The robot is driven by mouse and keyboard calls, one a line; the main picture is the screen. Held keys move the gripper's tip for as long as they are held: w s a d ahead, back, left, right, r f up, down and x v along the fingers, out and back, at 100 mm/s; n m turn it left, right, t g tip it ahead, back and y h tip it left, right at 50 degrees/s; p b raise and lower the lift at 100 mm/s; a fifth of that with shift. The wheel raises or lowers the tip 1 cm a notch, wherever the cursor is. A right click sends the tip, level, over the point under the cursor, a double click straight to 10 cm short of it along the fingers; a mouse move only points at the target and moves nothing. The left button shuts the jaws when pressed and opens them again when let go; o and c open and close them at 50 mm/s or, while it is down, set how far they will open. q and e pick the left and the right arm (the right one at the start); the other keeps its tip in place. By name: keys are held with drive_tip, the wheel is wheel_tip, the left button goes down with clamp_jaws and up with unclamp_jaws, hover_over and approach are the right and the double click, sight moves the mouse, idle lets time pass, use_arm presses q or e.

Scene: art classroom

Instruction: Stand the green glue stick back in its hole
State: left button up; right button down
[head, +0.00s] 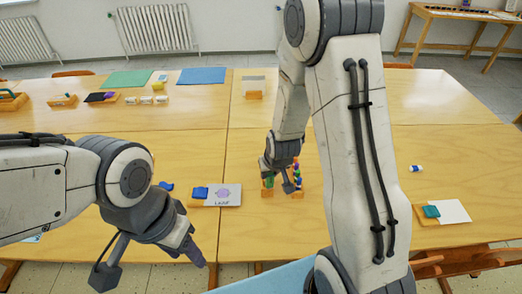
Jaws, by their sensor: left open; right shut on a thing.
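A wooden holder (297,195) stands on the table in the middle of the head view, with several coloured glue sticks (296,174) upright in it. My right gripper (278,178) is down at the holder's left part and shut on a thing. A green glue stick (268,181) shows at its fingers, just above or at the holder; whether its lower end is in a hole is hidden by the gripper. My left gripper (150,262) is open and empty at the lower left, near the table's front edge, well apart from the holder.
A wooden block with a blue thing and a white card (224,195) lies left of the holder. Another with a teal thing and white card (452,211) is at the right. A small blue-and-white piece (416,168) lies nearby. Green (129,78) and blue sheets (201,75) are at the back.

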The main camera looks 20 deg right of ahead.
drive_tip(key=w+d+f+m+h+b, duration=0.1)
drive_tip(key=w+f+m+b, duration=0.1)
drive_tip(key=w+f, duration=0.3)
drive_tip(key=shift+w+d+f+m+b, duration=0.25)
drive_tip(key=shift+w+f+m+b, duration=0.1)
drive_tip(key=shift+f+b, duration=0.35)
drive_tip(key=shift+s, duration=0.1)
idle(1.8)
drive_tip(key=shift+f+b, duration=0.65)
drive_tip(key=shift+f, duration=0.8)
idle(1.8)
idle(0.3)
drive_tip(key=c, duration=0.5)
unclamp_jaws()
drive_tip(key=shift+o, duration=1.1)
